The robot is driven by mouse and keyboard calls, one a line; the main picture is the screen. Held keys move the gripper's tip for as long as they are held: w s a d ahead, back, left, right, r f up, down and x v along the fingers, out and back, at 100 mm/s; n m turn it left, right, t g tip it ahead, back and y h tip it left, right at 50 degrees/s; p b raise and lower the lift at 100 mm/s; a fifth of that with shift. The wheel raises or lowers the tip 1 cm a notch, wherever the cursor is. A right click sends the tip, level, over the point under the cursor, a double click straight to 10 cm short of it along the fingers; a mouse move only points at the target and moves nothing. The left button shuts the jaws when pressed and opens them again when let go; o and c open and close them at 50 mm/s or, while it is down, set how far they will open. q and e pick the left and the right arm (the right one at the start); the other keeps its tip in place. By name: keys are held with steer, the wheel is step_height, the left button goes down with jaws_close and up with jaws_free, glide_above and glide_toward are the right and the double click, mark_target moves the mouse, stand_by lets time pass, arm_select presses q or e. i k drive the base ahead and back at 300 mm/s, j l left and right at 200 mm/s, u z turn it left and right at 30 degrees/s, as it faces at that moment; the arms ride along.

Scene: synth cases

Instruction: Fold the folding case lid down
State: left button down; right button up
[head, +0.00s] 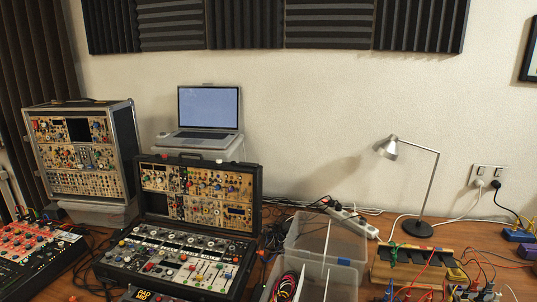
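The folding case (180,258) is a black synth case on the wooden table, left of the middle in the head view. Its lid (200,196) stands up, leaning slightly back from the base, with modules and knobs filling its inner face. A handle shows on its top edge. The base holds a panel of faders and knobs facing up. Neither of my grippers is in the head view, and nothing is touching the lid.
A larger upright synth case (80,150) stands behind left. A laptop (208,108) sits on a stand behind the lid. Clear plastic bins (338,242) stand close on the right. A desk lamp (420,228), power strip (352,220) and patch cables lie further right.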

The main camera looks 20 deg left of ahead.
mark_target(170, 200)
steer(key=u, duration=1.4)
steer(key=j+z, duration=0.35)
steer(key=j, duration=1.95)
